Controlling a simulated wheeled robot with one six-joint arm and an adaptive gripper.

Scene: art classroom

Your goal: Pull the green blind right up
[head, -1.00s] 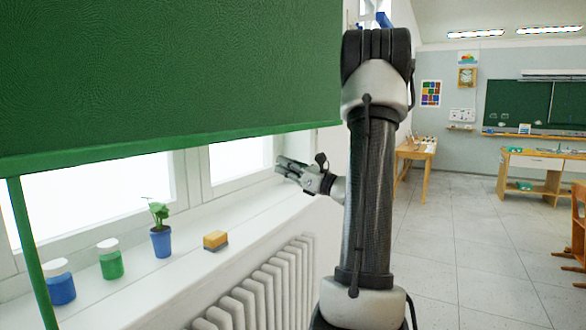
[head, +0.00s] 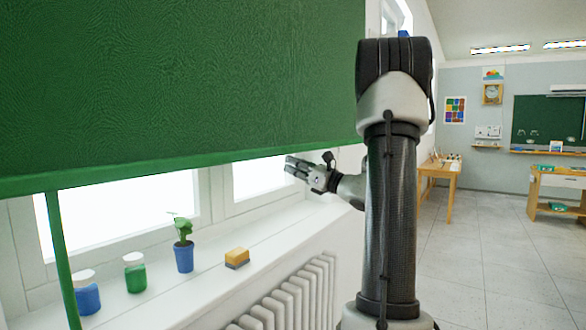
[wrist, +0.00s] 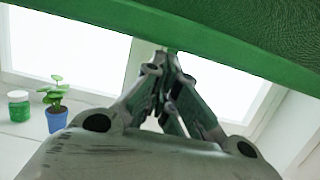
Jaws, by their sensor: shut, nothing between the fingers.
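The green blind (head: 190,75) hangs over the upper window in the head view, its bottom bar sloping in the picture above the sill. A strip of bright window shows below it. A green strap or cord (head: 60,255) hangs down at the far left. My gripper (head: 290,165) is near the blind's bottom edge at its right end, just below it in the picture, and looks empty. In the wrist view the fingers (wrist: 168,58) are together, and the blind's green lower edge (wrist: 220,45) crosses above and beyond them. I cannot tell whether they touch it.
The white sill (head: 205,265) holds a blue jar (head: 87,298), a green jar (head: 135,277), a plant in a blue pot (head: 184,258) and a yellow sponge (head: 237,258). A radiator (head: 290,300) is below. Open floor (head: 470,260) lies to the right.

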